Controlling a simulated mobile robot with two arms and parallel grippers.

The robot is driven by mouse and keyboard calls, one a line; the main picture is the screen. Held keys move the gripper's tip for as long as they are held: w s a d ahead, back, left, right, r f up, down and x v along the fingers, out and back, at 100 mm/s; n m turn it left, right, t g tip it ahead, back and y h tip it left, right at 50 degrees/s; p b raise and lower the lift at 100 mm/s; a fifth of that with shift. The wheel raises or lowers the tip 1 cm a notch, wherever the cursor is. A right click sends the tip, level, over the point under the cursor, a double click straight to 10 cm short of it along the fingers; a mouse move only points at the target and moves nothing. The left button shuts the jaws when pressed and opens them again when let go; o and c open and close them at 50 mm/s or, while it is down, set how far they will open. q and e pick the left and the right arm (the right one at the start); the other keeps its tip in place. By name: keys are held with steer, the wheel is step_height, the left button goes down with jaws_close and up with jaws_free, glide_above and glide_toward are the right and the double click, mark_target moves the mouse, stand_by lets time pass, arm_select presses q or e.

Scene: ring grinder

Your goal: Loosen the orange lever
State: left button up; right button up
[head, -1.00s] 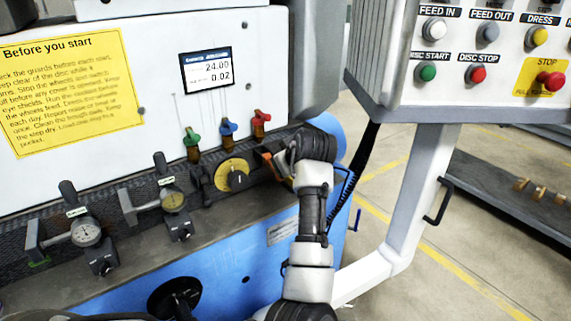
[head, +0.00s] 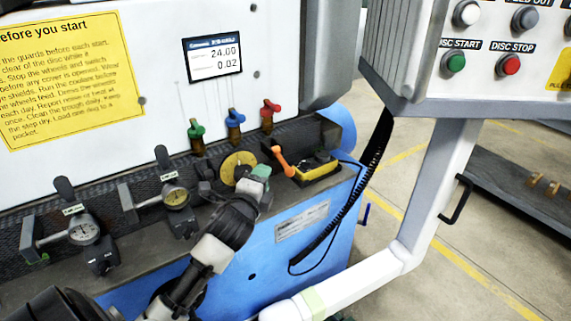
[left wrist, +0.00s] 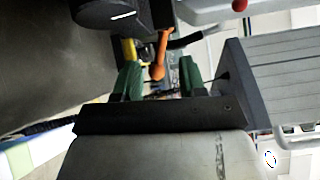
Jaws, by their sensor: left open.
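The orange lever (head: 282,160) stands up at a tilt beside a yellow and black block (head: 318,164) at the right end of the machine's ledge. My left gripper (head: 262,174) is left of and slightly below the lever, in front of the yellow dial (head: 238,168). In the left wrist view the gripper (left wrist: 160,76) is open, with its green fingers apart. The orange lever (left wrist: 161,58) shows in the gap between them, with its round knob end towards the gripper. I see no clear contact. My right gripper is not in view.
Green (head: 196,130), blue (head: 235,118) and red (head: 269,107) valve handles stand behind the dial. Two gauges (head: 84,232) (head: 175,198) are to the left. A button panel (head: 490,60) on a white post is at the right. A black cable hangs near the lever's block.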

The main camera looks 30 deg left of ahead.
mark_target(287, 167)
arm_select(q)
steer(key=w+m+h, duration=0.1)
steer(key=w, duration=0.2)
steer(key=w+m+h+p, duration=0.1)
steer(key=w+m, duration=0.1)
steer(key=w, duration=0.1)
steer(key=w+d+f+m+h, duration=0.1)
steer(key=w+m, duration=0.1)
steer(key=w, duration=0.1)
steer(key=shift+w+f+t, duration=0.1)
steer(key=shift+t, duration=0.3)
steer(key=shift+c, duration=0.4)
